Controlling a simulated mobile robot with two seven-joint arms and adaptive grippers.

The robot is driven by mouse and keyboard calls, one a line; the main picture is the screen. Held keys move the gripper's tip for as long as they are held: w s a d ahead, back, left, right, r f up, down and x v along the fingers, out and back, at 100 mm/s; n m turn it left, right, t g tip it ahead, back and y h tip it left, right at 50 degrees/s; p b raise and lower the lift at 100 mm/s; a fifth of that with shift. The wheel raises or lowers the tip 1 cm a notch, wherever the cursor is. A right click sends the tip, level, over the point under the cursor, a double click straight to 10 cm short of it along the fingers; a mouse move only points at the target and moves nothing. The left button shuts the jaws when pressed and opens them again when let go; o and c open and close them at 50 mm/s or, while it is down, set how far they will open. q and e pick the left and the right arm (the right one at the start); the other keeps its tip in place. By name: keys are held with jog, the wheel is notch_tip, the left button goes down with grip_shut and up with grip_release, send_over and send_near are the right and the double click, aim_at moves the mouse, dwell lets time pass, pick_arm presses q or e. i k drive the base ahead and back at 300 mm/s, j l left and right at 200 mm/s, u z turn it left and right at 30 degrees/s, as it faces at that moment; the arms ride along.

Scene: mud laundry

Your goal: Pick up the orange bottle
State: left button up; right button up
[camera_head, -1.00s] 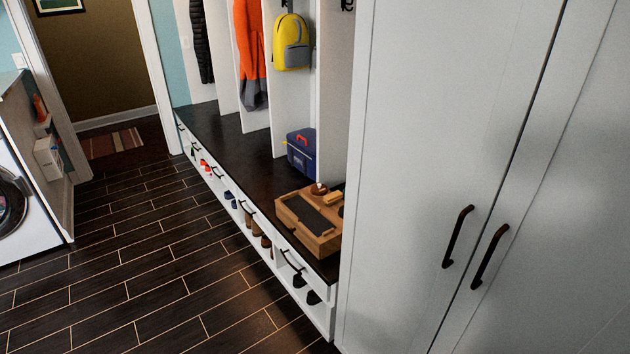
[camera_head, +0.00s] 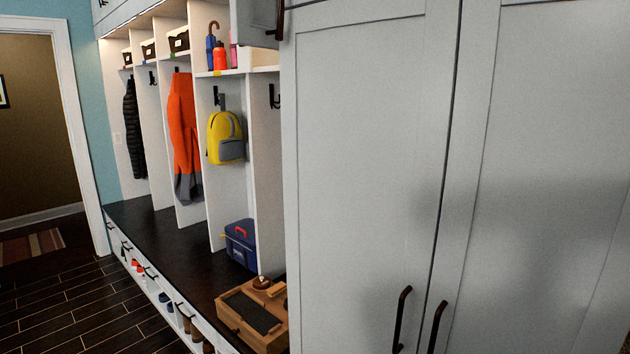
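An orange-red bottle (camera_head: 220,56) stands upright on the upper shelf (camera_head: 232,73) of the cubby unit, above the yellow backpack. A blue item (camera_head: 210,54) with a curved brown handle is close on its left. A narrow pink item (camera_head: 233,54) is on its right, partly hidden by a cabinet door. Neither of my grippers is in view.
Tall grey cabinet doors (camera_head: 365,170) fill the right side. A small upper door (camera_head: 256,22) juts out beside the shelf. On the dark bench (camera_head: 165,240) are a blue cooler (camera_head: 241,245) and a wooden box (camera_head: 235,325). Dark floor at lower left looks clear.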

aim_at(219, 54)
jog(key=i+j+z, duration=0.2)
jog(key=j+z, duration=0.25)
jog(key=j, duration=0.95)
jog(key=j+z, duration=0.5)
jog(key=j, duration=0.9)
